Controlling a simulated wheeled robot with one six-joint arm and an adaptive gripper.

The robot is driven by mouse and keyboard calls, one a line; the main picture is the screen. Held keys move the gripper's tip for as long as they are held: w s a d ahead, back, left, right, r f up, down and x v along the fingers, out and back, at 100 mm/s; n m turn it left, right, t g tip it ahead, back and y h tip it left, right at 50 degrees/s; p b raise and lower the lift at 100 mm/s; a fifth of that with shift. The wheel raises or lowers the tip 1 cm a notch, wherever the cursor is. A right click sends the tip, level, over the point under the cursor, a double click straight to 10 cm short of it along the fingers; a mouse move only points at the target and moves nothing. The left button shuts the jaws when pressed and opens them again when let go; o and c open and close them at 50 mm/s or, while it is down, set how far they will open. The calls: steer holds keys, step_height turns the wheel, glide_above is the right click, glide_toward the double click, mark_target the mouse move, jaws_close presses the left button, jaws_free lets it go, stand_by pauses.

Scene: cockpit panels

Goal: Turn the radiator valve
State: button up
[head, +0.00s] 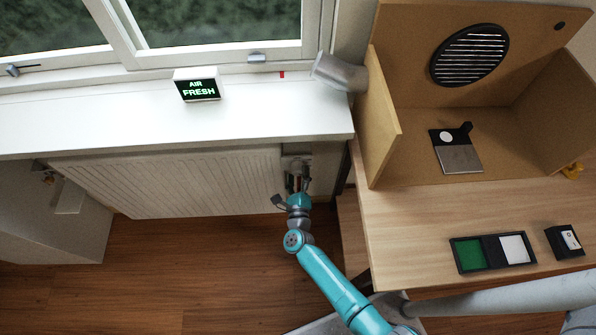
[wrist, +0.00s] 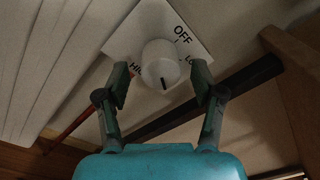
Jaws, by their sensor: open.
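The radiator valve (wrist: 160,64) is a round white knob with a dark pointer line, on a white plate marked OFF, LO and HI. In the wrist view its pointer faces down towards my gripper, away from the OFF mark. My gripper (wrist: 161,82) is open, with one finger on each side of the knob and a visible gap to each. Whether the fingertips reach the knob's depth is hard to tell. In the head view my gripper (head: 298,184) is at the right end of the white radiator (head: 170,182), and the knob is mostly hidden there.
A white window sill (head: 260,115) overhangs the radiator and carries a lit AIR FRESH sign (head: 197,87). A wooden desk (head: 400,215) stands close on the right. A dark bar (wrist: 240,85) runs behind the knob. Open wooden floor (head: 150,265) lies in front.

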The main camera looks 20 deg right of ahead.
steer(key=shift+x, duration=0.8)
steer(key=shift+c, duration=0.2)
steer(key=c, duration=1.1)
